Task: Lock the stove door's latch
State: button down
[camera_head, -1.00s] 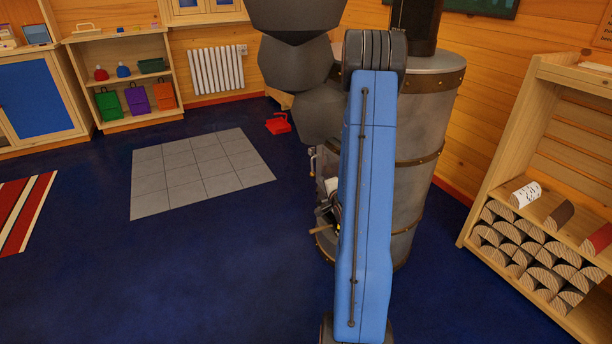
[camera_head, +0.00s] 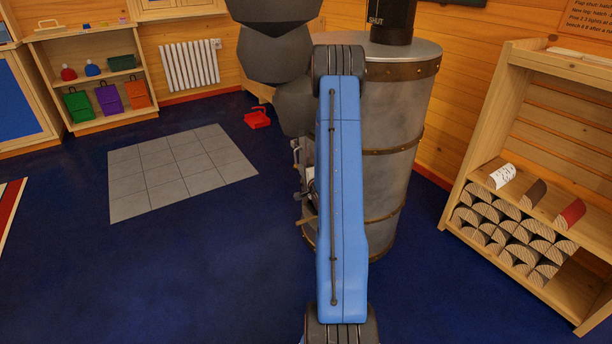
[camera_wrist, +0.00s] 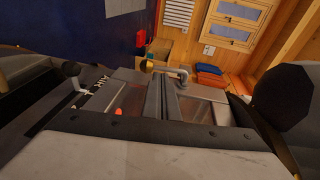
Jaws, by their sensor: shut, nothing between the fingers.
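The stove (camera_head: 395,120) is a grey metal drum with riveted brown bands, right of my blue arm in the head view. Its door side faces left and is partly hidden by the arm; a small upright lever (camera_head: 296,152) shows there. In the wrist view my gripper (camera_wrist: 166,80) is shut and empty, its fingers in front of the stove's front, where an orange glow shows. A grey bent handle (camera_wrist: 181,73), possibly the latch, is close to the fingertips; contact is unclear. A brass knob (camera_wrist: 147,66) is just left of it. I cannot tell the latch's position.
A black-ball lever (camera_wrist: 71,69) stands at left in the wrist view, beside a lettered plate. A wood rack (camera_head: 520,200) stands right of the stove. Grey floor tiles (camera_head: 180,170) and a red tray (camera_head: 257,118) lie left. The blue floor at front left is clear.

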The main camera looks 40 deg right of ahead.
aim_at(297, 164)
jog(key=shift+x, duration=2.45)
jog(key=shift+w+d+f, duration=0.15)
jog(key=shift+w+d, duration=0.05)
jog(key=shift+w, duration=0.5)
